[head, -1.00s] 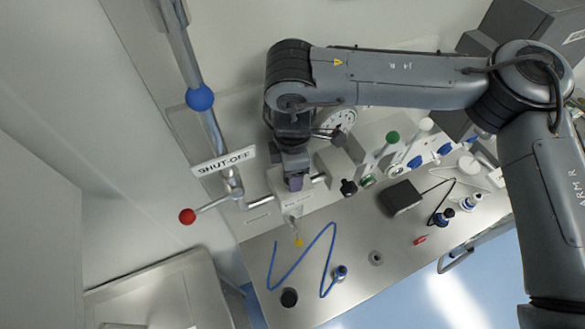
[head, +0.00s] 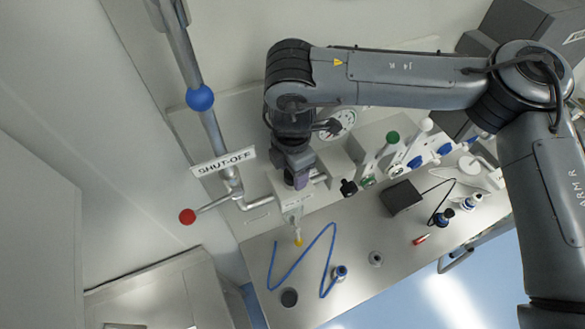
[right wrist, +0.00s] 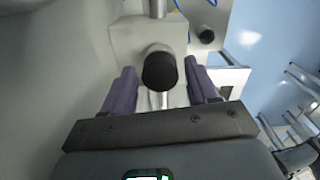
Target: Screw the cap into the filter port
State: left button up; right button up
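A black round cap (right wrist: 160,71) shows in the right wrist view, in front of a pale grey block. It seems to sit at the block's port, but I cannot tell how far in it is. My right gripper (right wrist: 160,66) has its two purple fingers on either side of the cap, with a visible gap at each side, so it is open. In the head view my right gripper (head: 300,180) is over the pale block (head: 294,203) at the bench's back edge, and it hides the cap. My left gripper is not in view.
A pipe with a SHUT-OFF sign (head: 223,161) and a red knob (head: 187,216) stands at the left. A blue hose (head: 303,258), a dark round disc (head: 289,297) and a dark box (head: 401,197) lie on the bench (head: 345,225).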

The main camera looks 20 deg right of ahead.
grip_shut()
jog(key=shift+m, duration=2)
jog(key=shift+m, duration=2)
jog(key=shift+m, duration=2)
